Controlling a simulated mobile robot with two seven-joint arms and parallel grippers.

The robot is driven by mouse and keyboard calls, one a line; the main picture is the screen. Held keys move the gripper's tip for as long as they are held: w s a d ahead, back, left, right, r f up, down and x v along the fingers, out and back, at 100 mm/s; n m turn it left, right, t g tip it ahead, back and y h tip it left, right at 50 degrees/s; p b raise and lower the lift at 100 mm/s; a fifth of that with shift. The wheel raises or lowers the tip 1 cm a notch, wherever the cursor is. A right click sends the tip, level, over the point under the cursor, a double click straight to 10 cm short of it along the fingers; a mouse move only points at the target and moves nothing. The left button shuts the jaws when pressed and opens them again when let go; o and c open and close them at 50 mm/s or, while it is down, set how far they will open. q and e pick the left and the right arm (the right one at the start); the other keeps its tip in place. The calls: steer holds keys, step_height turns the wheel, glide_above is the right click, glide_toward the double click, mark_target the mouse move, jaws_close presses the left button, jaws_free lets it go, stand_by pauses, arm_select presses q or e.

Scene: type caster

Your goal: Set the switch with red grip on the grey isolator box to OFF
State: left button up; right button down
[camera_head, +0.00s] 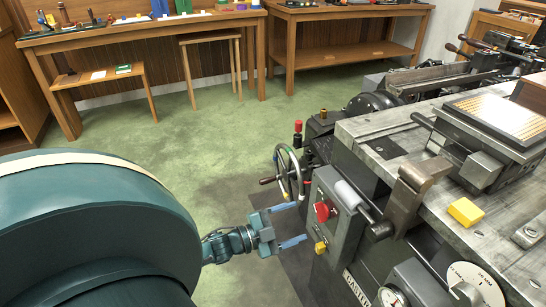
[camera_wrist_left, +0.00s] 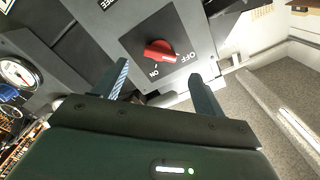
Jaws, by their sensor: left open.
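The switch with red grip (camera_head: 322,212) sits on the front face of the grey isolator box (camera_head: 340,232), on the side of the machine. My left gripper (camera_head: 301,222) is open and empty, just left of the box and apart from the grip. In the wrist view its fingers (camera_wrist_left: 158,72) stand either side, short of the grip. My right gripper is not in view.
A handwheel (camera_head: 288,172) with a red-topped lever stands just behind the gripper. A yellow knob (camera_head: 320,247) sits below the red grip. Green floor to the left is clear; workbenches stand at the back.

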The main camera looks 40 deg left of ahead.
arm_select(q)
steer(key=v, duration=0.6)
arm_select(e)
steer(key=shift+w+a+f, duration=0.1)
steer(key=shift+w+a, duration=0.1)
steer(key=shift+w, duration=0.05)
arm_select(q)
steer(key=shift+s, duration=0.15)
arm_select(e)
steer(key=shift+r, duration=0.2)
arm_select(q)
steer(key=s+d+r+n+g+y, duration=0.1)
steer(key=s+d+n+y, duration=0.2)
steer(key=d+n, duration=0.7)
steer(key=s+d+r+g+p, duration=0.4)
steer(key=d+r+p, duration=0.6)
steer(key=p, duration=0.6)
steer(key=shift+s+d+g+y, duration=0.2)
steer(key=shift+d+g+y, duration=0.1)
steer(key=shift+d+g, duration=0.2)
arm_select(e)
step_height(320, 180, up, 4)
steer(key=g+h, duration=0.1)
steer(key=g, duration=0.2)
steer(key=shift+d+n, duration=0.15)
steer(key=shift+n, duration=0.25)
